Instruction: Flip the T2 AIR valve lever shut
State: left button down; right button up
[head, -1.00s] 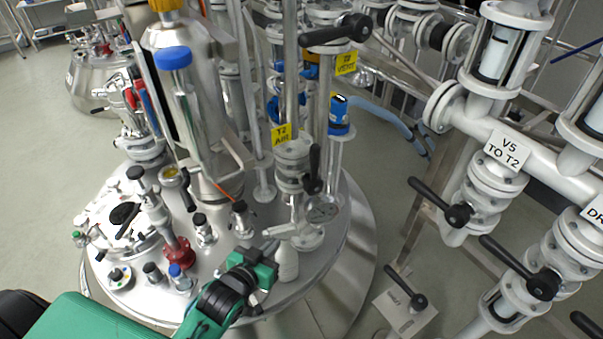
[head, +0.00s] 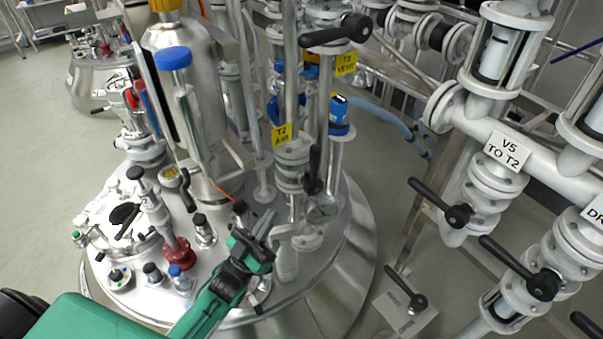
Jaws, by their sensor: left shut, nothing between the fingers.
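The yellow T2 AIR label (head: 281,134) hangs on a steel pipe above the reactor lid. Beside it, the black T2 AIR valve lever (head: 315,168) hangs roughly upright on the right side of the flanged valve body (head: 291,168). My left gripper (head: 269,219) is shut and empty, below and left of the lever. It points up and to the right over the lid, with a gap to the lever in the picture. My right gripper is not in view.
The T2 VENT label (head: 346,63) and its black lever (head: 336,31) are above.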

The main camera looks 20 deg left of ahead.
aim_at(311, 158)
pick_arm(q)
jog(key=shift+s+r+m+h, duration=0.15)
jog(key=shift+s+m+h, duration=0.15)
jog(key=shift+h, duration=0.2)
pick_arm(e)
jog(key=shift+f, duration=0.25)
